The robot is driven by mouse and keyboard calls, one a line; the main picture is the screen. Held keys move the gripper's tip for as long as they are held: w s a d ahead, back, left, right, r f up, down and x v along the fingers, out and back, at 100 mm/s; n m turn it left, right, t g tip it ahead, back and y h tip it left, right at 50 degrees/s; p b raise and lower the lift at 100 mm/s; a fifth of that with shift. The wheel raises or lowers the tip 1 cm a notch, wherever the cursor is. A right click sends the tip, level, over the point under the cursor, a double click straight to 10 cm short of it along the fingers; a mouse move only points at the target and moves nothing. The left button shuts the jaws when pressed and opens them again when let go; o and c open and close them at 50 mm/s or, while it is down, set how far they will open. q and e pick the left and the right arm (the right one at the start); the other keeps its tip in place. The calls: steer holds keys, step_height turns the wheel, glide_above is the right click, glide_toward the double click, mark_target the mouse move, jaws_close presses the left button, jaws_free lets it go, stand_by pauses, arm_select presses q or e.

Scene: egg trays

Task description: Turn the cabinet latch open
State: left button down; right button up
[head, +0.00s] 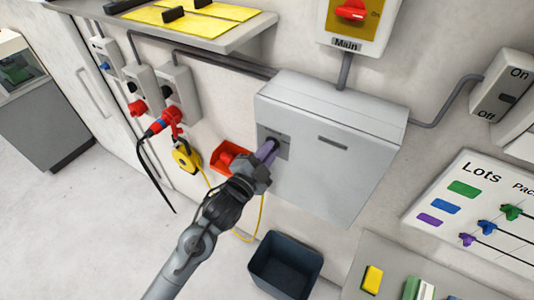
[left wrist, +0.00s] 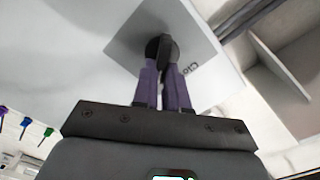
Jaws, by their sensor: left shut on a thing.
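The grey cabinet (head: 325,180) is mounted on the wall in the head view, with its door closed as far as I can see. Its latch (head: 272,143) is a dark knob on a grey plate at the door's left side. In the left wrist view the dark latch (left wrist: 164,42) stands on the square plate (left wrist: 192,64). My left gripper (head: 266,153) is at the latch, and its purple fingers (left wrist: 164,68) are shut on the dark knob. The fingertips partly hide the knob. My right gripper is not in view.
A red bin (head: 229,157) and a yellow padlock-like item (head: 187,157) are left of the cabinet. A dark open bin (head: 285,265) stands below. A main switch (head: 350,12) is above. A shelf with yellow mats (head: 205,17) juts out at the upper left.

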arm_select(q)
steer(key=shift+d+f+m+b, duration=0.1)
steer(key=shift+f+m+b, duration=0.1)
steer(key=shift+m+b, duration=1.2)
steer(key=shift+f+m+b, duration=0.2)
steer(key=shift+m+b, duration=0.4)
steer(key=shift+m, duration=1.5)
steer(key=c, duration=1.2)
jaws_free()
steer(key=shift+o, duration=0.2)
steer(key=shift+s, duration=0.1)
